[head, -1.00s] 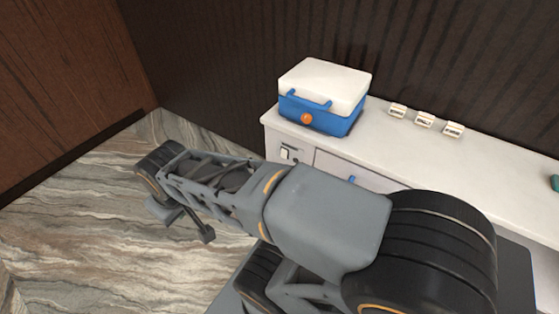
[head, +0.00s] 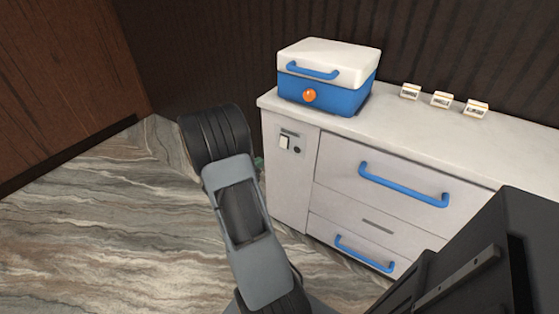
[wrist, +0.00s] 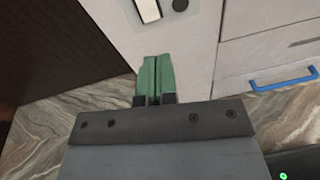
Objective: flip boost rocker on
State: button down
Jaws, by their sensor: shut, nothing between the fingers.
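A white rocker switch (head: 285,142) sits on a small plate near the top of the cabinet's narrow left front panel, beside a dark round knob or socket (head: 297,150). The rocker also shows in the wrist view (wrist: 149,9), cut by the top edge. I cannot read any label or tell which way it is tipped. My gripper (wrist: 155,62) has green fingers pressed together and empty. It points at the narrow panel, below the rocker in the wrist view, and appears apart from it. In the head view my arm hides most of the gripper.
A blue box with a white lid (head: 325,98) stands on the white counter (head: 420,125), with three small cards (head: 441,100) to its right. Drawers with blue handles (head: 403,186) fill the cabinet front. Marble floor (head: 100,210) is open to the left.

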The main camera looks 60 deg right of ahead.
aim_at(283, 147)
jog(key=f, duration=0.1)
jog(key=d+f+n+t, duration=0.1)
jog(key=f+n, duration=0.1)
jog(key=shift+w+d+h+b, duration=0.2)
jog(key=shift+w+h+b, duration=0.1)
jog(key=shift+w, duration=0.1)
jog(key=d, duration=0.4)
jog(key=d+f+b, duration=0.1)
jog(key=d, duration=0.4)
jog(key=d+b, duration=0.1)
jog(key=d, duration=0.4)
jog(key=shift+f, duration=0.35)
jog(key=shift+a, duration=0.1)
